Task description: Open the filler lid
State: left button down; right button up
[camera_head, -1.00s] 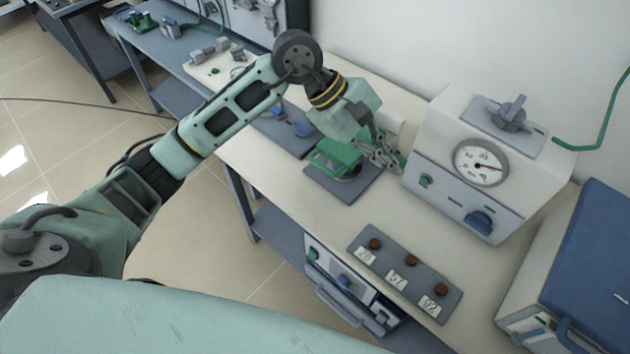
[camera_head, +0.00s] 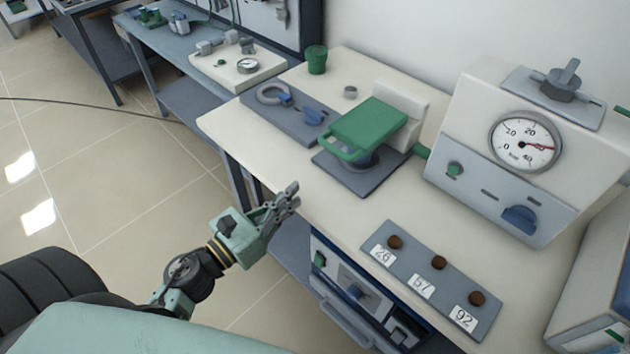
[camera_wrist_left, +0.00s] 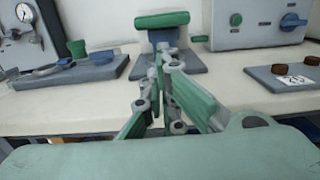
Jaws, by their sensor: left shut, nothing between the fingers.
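The green lid (camera_head: 372,126) with a loop handle (camera_head: 345,148) lies roughly level over a short blue-grey neck (camera_head: 362,158) on a dark grey base plate (camera_head: 350,178). The inside of the neck is hidden. In the left wrist view, the green lid (camera_wrist_left: 162,20) shows edge-on above the neck (camera_wrist_left: 163,38), beyond the fingers. My left gripper (camera_head: 291,193) is shut and empty, in front of the bench's near edge, apart from the lid and its handle. The wrist view shows its fingers (camera_wrist_left: 172,58) close together. My right gripper is not in view.
A cabinet with a dial (camera_head: 525,142) stands right of the lid. A panel with numbered brown knobs (camera_head: 430,278) lies on the bench front. A grey plate with a ring (camera_head: 273,94) and a green cup (camera_head: 317,60) are left and behind.

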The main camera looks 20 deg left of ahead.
pick_arm(q)
jog(key=p+x, duration=0.3)
jog(key=x, duration=0.6)
jog(key=shift+r, duration=0.1)
jog(key=shift+w+d, duration=0.15)
jog(key=shift+w, duration=0.3)
jog(key=shift+s+r+p, duration=0.15)
jog(key=shift+r+p, duration=0.45)
jog(key=shift+p, duration=0.55)
